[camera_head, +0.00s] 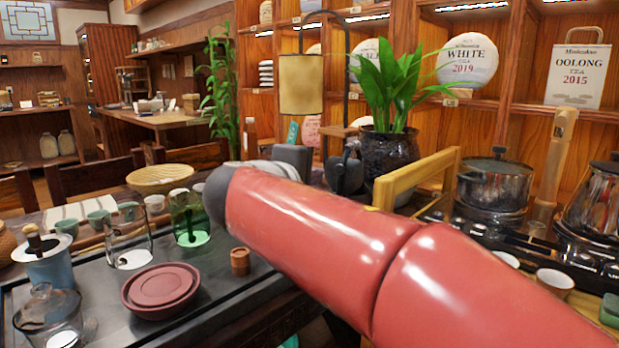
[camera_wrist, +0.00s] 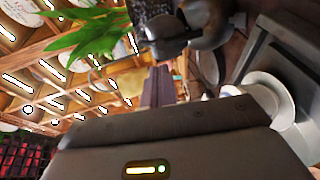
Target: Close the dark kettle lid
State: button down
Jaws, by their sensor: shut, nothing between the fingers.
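The dark kettle (camera_head: 346,173) stands beside the black plant pot in the head view, just beyond my red arm, which covers part of its surroundings. It also shows at the top of the wrist view (camera_wrist: 207,22), turned sideways. I cannot tell how far its lid is open. My gripper (camera_wrist: 158,86) shows in the wrist view as dark fingers pressed together with nothing between them. The fingers appear below the kettle in that picture, with no clear contact. In the head view the fingers are hidden behind my arm.
A leafy plant in a black pot (camera_head: 388,159) and a wooden frame (camera_head: 400,183) stand close to the kettle. A dark pot (camera_head: 494,184) sits at the right. A green glass pitcher (camera_head: 188,222), a reddish dish (camera_head: 160,288) and several cups crowd the left side.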

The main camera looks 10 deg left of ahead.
aim_at(339, 170)
jog(key=p+x, duration=0.1)
jog(key=x, duration=0.8)
jog(key=shift+w+d, duration=0.15)
jog(key=shift+w, duration=0.05)
